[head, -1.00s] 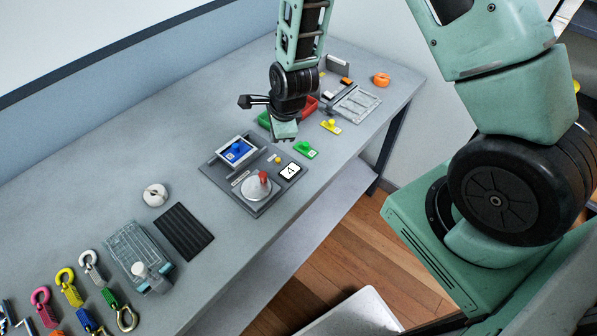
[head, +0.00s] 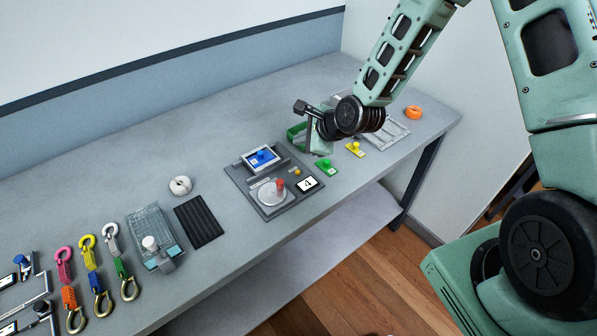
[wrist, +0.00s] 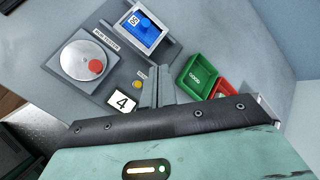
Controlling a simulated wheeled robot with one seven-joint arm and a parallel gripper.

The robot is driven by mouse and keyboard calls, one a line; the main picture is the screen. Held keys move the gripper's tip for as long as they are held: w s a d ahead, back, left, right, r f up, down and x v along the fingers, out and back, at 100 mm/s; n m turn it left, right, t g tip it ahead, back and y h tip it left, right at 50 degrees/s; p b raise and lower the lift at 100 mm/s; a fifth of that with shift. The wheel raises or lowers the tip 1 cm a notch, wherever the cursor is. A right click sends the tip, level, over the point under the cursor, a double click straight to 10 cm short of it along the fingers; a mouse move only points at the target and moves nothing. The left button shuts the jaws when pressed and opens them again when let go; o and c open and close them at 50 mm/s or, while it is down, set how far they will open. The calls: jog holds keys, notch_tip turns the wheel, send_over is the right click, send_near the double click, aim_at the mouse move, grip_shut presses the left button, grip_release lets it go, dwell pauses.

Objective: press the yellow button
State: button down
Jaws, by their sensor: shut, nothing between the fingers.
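The small round yellow button (head: 297,172) sits on the grey panel (head: 236,176) on the bench, just above the white card marked 4. It also shows in the wrist view (wrist: 138,85), left of my fingers, with a small label above it. My gripper (head: 318,150) is over the bench, behind and right of the panel in the head view. In the wrist view my gripper (wrist: 160,72) is shut with nothing in it. Its fingers appear beside the button; I cannot tell their height above the panel.
Green and red bins (wrist: 200,77) stand close to my fingers.

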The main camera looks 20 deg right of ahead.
jog(key=shift+f+b, duration=3.45)
jog(key=shift+f, duration=0.9)
jog(key=shift+f, duration=0.1)
jog(key=shift+f, duration=0.3)
jog(key=shift+f+b, duration=0.4)
jog(key=shift+b, duration=0.1)
jog(key=shift+r, duration=0.1)
jog(key=shift+r+p, duration=0.75)
notch_tip(320, 180, up, 5)
jog(key=p, duration=0.4)
